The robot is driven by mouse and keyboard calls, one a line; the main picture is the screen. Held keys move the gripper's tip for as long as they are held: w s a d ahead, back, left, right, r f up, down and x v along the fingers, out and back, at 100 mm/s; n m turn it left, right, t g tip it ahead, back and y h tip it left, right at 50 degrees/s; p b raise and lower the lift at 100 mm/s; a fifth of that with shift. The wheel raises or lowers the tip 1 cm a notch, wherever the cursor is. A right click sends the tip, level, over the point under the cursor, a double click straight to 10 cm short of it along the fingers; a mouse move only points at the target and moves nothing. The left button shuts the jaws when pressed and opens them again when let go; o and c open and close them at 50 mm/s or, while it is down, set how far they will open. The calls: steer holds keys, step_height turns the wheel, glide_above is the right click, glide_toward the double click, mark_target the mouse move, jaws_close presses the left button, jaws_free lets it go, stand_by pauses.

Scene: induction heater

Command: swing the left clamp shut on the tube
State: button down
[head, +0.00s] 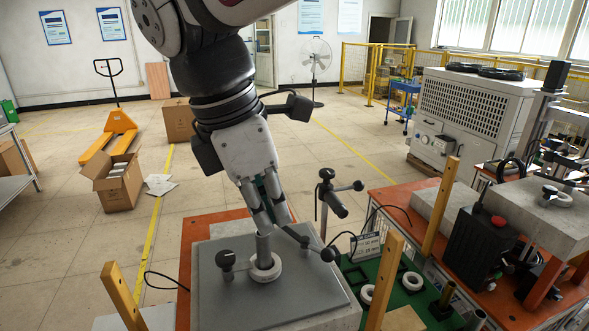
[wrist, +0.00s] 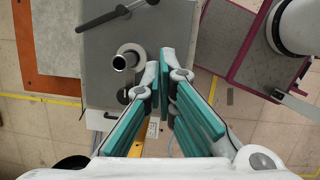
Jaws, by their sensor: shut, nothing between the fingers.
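A grey metal tube (head: 263,247) stands upright in a white ring (head: 265,273) on a grey plate (head: 305,297). In the wrist view the tube (wrist: 119,62) shows its open end, left of the fingertips. At the left of the plate stands a black-knobbed clamp (head: 227,263), apart from the tube. At the right, a dark bar (head: 302,239) with a black end sits close behind the tube; contact cannot be told. My gripper (head: 276,222) is shut and empty, just above and behind the tube. In the wrist view my gripper (wrist: 159,66) partly covers a small dark knob (wrist: 126,95).
A black post with handles (head: 329,194) stands behind right. Wooden posts (head: 123,296) stand at both sides. A green mat (head: 408,292) with white rings lies to the right. A black box (head: 478,248) is farther right. The plate's front is bare.

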steer(key=shift+w+a+f+n, duration=0.2)
steer(key=shift+a+f+n, duration=0.1)
steer(key=shift+a+n, duration=0.45)
steer(key=shift+d, duration=0.15)
steer(key=x, duration=0.9)
steer(key=shift+d+f, duration=0.1)
steer(key=shift+f, duration=0.1)
steer(key=d, duration=0.1)
steer(key=w+d+f, duration=0.1)
steer(key=shift+w+d, duration=0.25)
steer(key=shift+d, duration=0.05)
steer(key=shift+w+d+f, duration=0.2)
steer(key=shift+w+d, duration=0.1)
steer(key=shift+d, duration=0.2)
